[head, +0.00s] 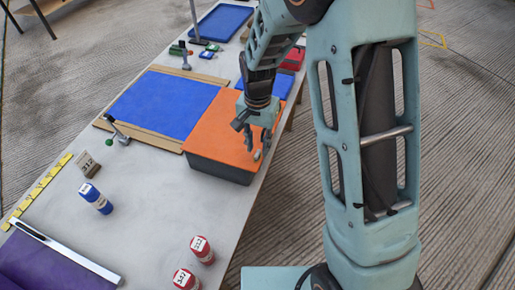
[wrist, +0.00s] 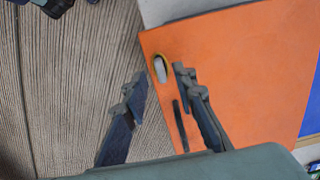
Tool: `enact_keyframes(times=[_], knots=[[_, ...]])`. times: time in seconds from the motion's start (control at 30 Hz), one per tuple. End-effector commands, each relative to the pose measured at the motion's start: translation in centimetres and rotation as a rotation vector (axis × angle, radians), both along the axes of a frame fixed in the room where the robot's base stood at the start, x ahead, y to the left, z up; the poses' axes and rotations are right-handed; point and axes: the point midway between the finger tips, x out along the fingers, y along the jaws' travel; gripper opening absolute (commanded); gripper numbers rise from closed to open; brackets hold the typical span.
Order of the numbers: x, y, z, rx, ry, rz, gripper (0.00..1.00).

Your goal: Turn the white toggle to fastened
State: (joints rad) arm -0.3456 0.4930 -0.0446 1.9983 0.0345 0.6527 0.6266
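The white toggle (wrist: 160,69) is a small pale oval piece in a brass-coloured ring, near the edge of an orange panel (wrist: 240,70). In the head view the toggle (head: 257,154) shows near the front right corner of the orange panel (head: 215,120), which lies on a dark grey box (head: 215,169). My gripper (wrist: 158,80) is open and empty, its two fingers apart. In the wrist view the toggle appears between the fingertips, closer to the right finger. In the head view my gripper (head: 258,142) is just above that corner. I cannot tell whether a finger touches the toggle.
A blue panel in a wooden frame (head: 150,104) lies left of the box. A green-tipped clamp (head: 117,133), a blue bottle (head: 95,198) and two red bottles (head: 202,250) stand on the grey table (head: 150,215). The table's right edge runs close beside the box.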

Motion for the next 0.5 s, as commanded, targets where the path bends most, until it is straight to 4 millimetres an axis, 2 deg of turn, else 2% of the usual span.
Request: enact_keyframes(times=[0.2, 0.5], knots=[[0.0, 0.0, -2.2, 0.000, 0.001, 0.000, 0.25], [0.1, 0.0, -2.6, 0.001, -0.001, -0.001, 0.25]])
